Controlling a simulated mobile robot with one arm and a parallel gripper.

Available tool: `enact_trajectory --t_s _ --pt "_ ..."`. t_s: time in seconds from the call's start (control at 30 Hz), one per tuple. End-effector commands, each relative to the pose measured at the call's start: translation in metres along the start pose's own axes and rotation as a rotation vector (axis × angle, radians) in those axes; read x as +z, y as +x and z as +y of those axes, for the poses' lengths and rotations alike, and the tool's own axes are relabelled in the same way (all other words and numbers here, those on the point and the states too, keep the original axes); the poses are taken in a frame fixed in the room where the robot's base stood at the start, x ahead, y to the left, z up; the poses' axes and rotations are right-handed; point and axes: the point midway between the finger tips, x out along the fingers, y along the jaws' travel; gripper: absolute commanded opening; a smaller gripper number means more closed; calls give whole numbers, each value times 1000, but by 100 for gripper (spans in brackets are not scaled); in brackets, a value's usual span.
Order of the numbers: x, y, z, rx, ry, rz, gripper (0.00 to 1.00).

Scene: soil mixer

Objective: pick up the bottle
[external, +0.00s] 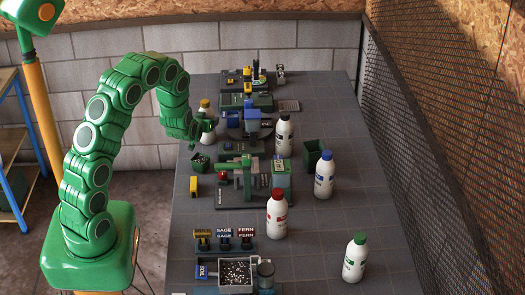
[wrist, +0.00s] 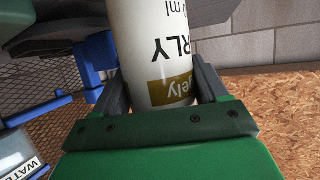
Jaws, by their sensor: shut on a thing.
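A white bottle with a yellow cap (external: 209,125) is upright at the left side of the table, towards the back. My gripper (external: 197,130) reaches it from the left and is shut on it. In the wrist view the bottle (wrist: 155,45) fills the space between the two dark fingers, with black lettering and an olive-yellow label band. Its cap is out of that view. I cannot tell whether its base touches the table. Other white bottles stand apart: black-capped (external: 283,137), blue-capped (external: 324,178), red-capped (external: 277,216) and green-capped (external: 355,260).
Several green and grey machines, such as one with a red knob (external: 250,185), line the middle of the grey table (external: 400,235). A mesh wall (external: 425,120) borders the right. The front right tabletop is mostly clear.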

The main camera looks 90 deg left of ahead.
Motion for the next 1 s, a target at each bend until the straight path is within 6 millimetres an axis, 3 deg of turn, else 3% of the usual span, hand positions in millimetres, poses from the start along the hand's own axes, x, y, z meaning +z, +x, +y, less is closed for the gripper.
enact_trajectory --t_s 0.27,0.8,1.0 --pt "-17 -6 0 0 -1 5 19" --pt "-80 -32 0 1 -2 6 19" --pt "-91 -37 0 0 0 5 19"
